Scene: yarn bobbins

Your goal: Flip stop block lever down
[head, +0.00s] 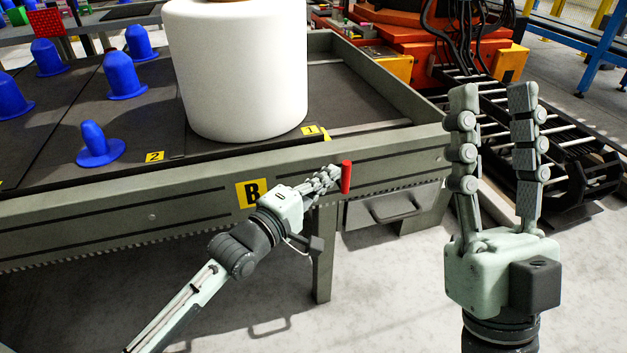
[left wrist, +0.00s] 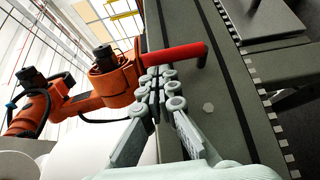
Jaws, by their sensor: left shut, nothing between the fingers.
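The stop block lever is a red cylindrical handle (head: 346,177) at the table's front rail, right of the yellow "B" label. It looks upright in the head view. My left gripper (head: 332,174) is shut, with its fingertips right beside the lever; I cannot tell if they touch it. In the left wrist view the red lever (left wrist: 174,55) lies across just beyond the closed fingertips (left wrist: 159,76), with nothing held between them. My right gripper (head: 493,94) is open and empty, raised right of the table with its fingers pointing up.
A big white yarn bobbin (head: 240,75) stands on the dark table top near position 1. Several blue pegs (head: 98,145) stand to its left. A grey drawer (head: 392,207) hangs below the rail. Orange machinery (head: 385,40) and a roller conveyor (head: 575,150) are behind at right.

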